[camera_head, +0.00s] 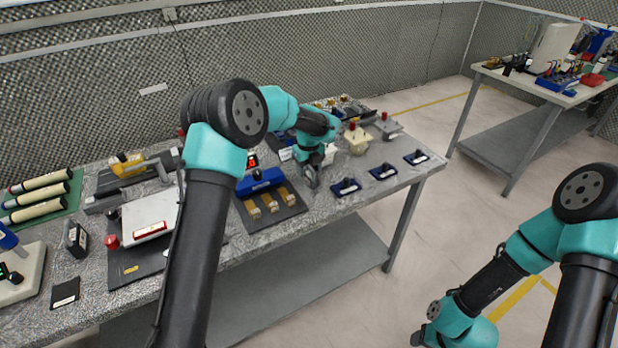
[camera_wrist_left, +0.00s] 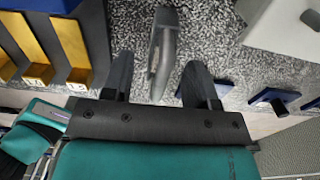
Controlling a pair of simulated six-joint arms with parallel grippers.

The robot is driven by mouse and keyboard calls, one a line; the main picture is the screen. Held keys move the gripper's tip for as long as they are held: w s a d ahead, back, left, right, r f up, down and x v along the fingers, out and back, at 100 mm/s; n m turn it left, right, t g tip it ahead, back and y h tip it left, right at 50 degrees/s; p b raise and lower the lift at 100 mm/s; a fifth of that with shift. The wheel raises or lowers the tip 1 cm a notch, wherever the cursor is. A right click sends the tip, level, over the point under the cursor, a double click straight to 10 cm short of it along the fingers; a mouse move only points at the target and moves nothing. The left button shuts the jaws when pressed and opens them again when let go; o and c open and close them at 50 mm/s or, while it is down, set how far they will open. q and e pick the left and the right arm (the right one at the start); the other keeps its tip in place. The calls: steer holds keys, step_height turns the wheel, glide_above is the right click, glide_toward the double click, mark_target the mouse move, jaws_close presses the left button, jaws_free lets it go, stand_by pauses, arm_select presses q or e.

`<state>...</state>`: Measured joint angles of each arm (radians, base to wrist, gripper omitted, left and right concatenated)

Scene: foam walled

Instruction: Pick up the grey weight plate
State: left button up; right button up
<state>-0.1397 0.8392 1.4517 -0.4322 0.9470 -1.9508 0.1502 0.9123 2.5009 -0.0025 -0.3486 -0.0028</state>
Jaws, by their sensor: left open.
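The grey weight plate (camera_wrist_left: 163,45) stands out as a narrow grey shape, seen nearly edge-on, in the left wrist view. It lies between the two dark fingers of my left gripper (camera_wrist_left: 160,68), with gaps on both sides. The left gripper is open. In the head view my left gripper (camera_head: 313,180) points down at the table, right of the dark tray with wooden blocks; I cannot make out the plate clearly there. My right arm hangs at the lower right, away from the table; its gripper (camera_head: 418,338) is barely visible at the bottom.
Small dark blue pads with black knobs (camera_head: 345,187) line the table's front edge to the right. A pale box with a red knob (camera_head: 357,139) stands behind. A second table (camera_head: 545,85) is far right.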

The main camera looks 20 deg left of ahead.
mark_target(309, 174)
arm_select(q)
steer(key=shift+f, duration=1.45)
steer(key=shift+c, duration=0.3)
jaws_close()
steer(key=shift+r, duration=0.1)
